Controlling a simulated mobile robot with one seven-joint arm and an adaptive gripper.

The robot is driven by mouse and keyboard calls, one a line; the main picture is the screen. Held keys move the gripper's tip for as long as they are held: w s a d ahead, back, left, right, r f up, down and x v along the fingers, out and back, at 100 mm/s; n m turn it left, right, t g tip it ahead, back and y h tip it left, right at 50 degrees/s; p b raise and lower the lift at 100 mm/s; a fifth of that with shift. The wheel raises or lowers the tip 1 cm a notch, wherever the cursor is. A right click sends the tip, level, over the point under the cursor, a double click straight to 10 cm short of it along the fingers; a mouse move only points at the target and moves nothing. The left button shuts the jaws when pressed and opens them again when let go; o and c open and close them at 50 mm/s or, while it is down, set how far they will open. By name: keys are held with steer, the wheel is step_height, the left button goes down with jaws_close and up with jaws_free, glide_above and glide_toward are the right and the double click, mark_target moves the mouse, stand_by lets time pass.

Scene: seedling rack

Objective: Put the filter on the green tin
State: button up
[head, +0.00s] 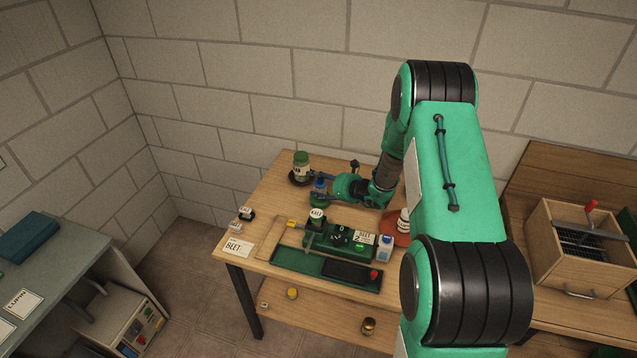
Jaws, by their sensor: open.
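My gripper (316,184) is open, low over the back left of the wooden table, with its fingers pointing left. A small blue piece (320,183) shows between or just behind the fingers; I cannot tell whether they touch it. A low green round thing (320,199) shows just below the fingers, partly covered by them. A green-topped jar or tin with a pale label (301,161) stands upright on a dark saucer, just left of and behind the fingertips. I cannot tell for sure which of these is the filter or the green tin.
A green machine (340,238) and a green tray (322,272) fill the table's front. A white labelled tub (316,217), a blue-white bottle (385,246) and a white bottle on a reddish dish (397,229) stand close by. A BEET card (236,246) lies at the left edge.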

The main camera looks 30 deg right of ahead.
steer(key=shift+r, duration=0.1)
steer(key=shift+s+r, duration=0.1)
steer(key=p+v, duration=0.1)
steer(key=v, duration=1)
steer(key=shift+s+r, duration=0.2)
steer(key=shift+s, duration=0.15)
steer(key=shift+d, duration=0.1)
